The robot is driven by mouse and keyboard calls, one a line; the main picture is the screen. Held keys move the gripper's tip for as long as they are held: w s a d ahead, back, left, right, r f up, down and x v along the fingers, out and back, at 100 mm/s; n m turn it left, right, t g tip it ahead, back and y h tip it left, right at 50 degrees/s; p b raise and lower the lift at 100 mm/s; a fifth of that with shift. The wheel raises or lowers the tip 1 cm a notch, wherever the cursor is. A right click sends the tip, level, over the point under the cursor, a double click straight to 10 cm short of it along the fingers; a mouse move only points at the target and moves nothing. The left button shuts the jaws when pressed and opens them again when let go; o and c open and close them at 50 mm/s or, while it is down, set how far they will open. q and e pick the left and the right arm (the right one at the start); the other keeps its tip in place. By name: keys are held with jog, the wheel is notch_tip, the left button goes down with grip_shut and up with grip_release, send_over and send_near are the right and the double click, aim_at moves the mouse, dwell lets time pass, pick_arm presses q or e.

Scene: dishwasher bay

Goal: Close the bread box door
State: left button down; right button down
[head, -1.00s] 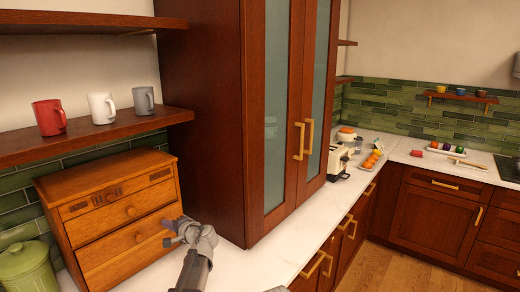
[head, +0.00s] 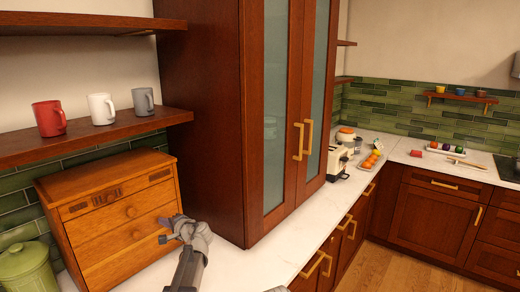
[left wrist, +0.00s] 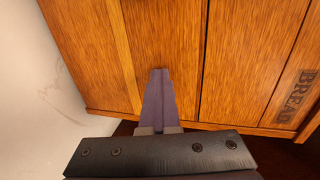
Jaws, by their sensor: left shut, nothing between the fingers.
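The wooden bread box (head: 107,215) stands on the white counter at the left in the head view. Its front has a dark plate at the top and wide panels with a round knob (head: 131,211); the panels look about flush with the frame. My left gripper (head: 163,230) is shut and empty at the right side of the lower front. In the left wrist view, the shut fingers (left wrist: 158,85) reach over the wooden panels (left wrist: 235,60), and the BREAD lettering (left wrist: 300,90) shows at the right. I cannot tell whether the fingertips touch the wood.
A tall dark wood cabinet (head: 215,130) stands just right of the bread box. A green canister (head: 27,267) is at its left. A shelf (head: 85,140) with three mugs is above. The counter (head: 240,265) right of my left arm is clear.

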pick_arm(q)
jog(key=shift+a+r, duration=0.1)
jog(key=f+p+v, duration=0.1)
jog(key=v, duration=0.5)
jog(key=shift+s+d+r, duration=0.2)
jog(key=shift+s+d, duration=0.05)
jog(key=shift+d, duration=0.1)
jog(key=shift+f, duration=0.1)
